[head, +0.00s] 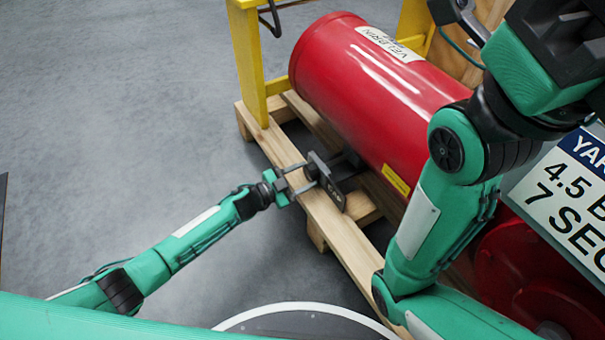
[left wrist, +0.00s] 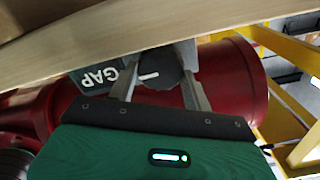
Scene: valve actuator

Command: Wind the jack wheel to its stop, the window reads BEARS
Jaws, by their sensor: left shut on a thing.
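The jack wheel (left wrist: 160,70) is a small dark knob with a white mark, on the red cylinder's near side. In the head view it is largely hidden behind a dark plate and my fingers. My left gripper (head: 304,180) is shut on it, with one finger on either side in the left wrist view (left wrist: 160,92). The window plate (head: 333,187) is beside the knob and reads GAP in the left wrist view (left wrist: 97,78). My right arm rises across the right of the head view to the top edge; its fingers cannot be made out clearly.
The red cylinder (head: 370,85) lies on a wooden pallet (head: 335,220), whose boards run close to my left gripper. A yellow frame (head: 248,65) stands at its far end. A sign (head: 570,190) is at the right. The grey floor at left is clear.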

